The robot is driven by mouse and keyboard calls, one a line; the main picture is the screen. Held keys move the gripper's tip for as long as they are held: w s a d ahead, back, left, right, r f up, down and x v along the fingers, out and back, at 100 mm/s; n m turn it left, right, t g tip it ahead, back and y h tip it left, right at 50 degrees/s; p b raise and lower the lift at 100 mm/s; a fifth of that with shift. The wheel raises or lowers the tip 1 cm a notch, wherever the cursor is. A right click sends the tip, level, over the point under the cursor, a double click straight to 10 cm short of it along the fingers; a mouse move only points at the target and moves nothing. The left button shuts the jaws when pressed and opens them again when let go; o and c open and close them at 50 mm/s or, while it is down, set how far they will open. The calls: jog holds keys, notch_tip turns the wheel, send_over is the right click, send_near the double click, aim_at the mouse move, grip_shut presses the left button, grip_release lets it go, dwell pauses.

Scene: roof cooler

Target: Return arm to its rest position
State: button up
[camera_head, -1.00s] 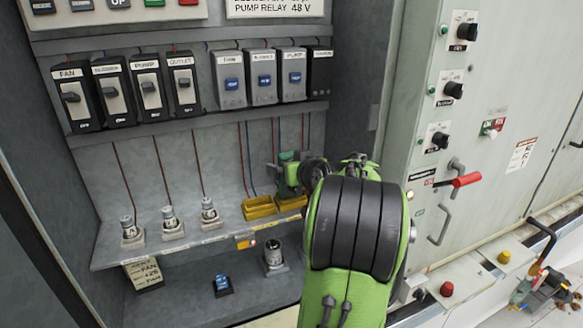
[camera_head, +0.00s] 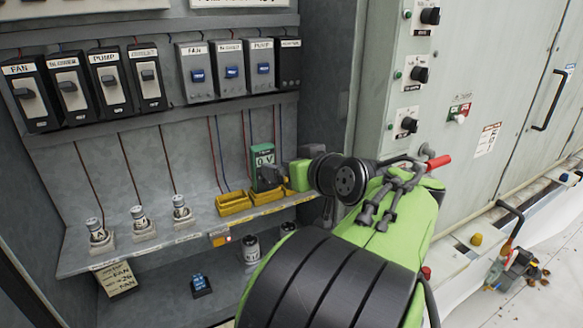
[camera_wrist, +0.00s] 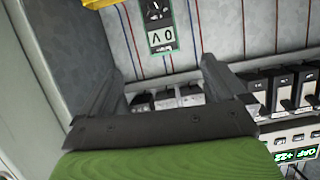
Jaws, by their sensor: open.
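My green and black arm (camera_head: 345,275) reaches up from the lower middle of the head view, toward the cabinet shelf. My gripper shows in the wrist view (camera_wrist: 165,72) with its two grey fingers spread apart and nothing between them. In the head view its fingertips are hard to make out. A green meter reading 0 V (camera_head: 263,157) stands at the shelf's right part, just beyond the wrist. The meter also shows upside down in the wrist view (camera_wrist: 160,38), beyond the fingers and apart from them.
Yellow trays (camera_head: 233,203) sit on the shelf (camera_head: 150,249) beside the meter. Black switches (camera_head: 72,92) and grey relays (camera_head: 197,75) line the wall above. A red-handled lever (camera_head: 437,163) juts from the panel right of my arm. Fuses (camera_head: 98,230) stand at the shelf's left.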

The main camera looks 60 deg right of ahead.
jog(key=shift+a, duration=0.1)
jog(key=w+a+f+n+g+y, duration=0.1)
jog(key=w+a+f+n+y, duration=0.2)
jog(key=a, duration=0.6)
jog(key=w+a+f+n+g+y, duration=0.15)
jog(key=w+a, duration=0.25)
jog(key=a, duration=0.5)
jog(key=s+a+f+n+g+y, duration=0.1)
jog(key=s+a+f+g, duration=0.1)
jog(key=s+a+f, duration=0.2)
jog(key=s+a+f+n+g+y, duration=0.1)
jog(key=s+a+f, duration=0.4)
jog(key=a, duration=0.6)
jog(key=shift+s+g, duration=0.55)
jog(key=shift+s, duration=0.65)
jog(key=shift+y, duration=0.25)
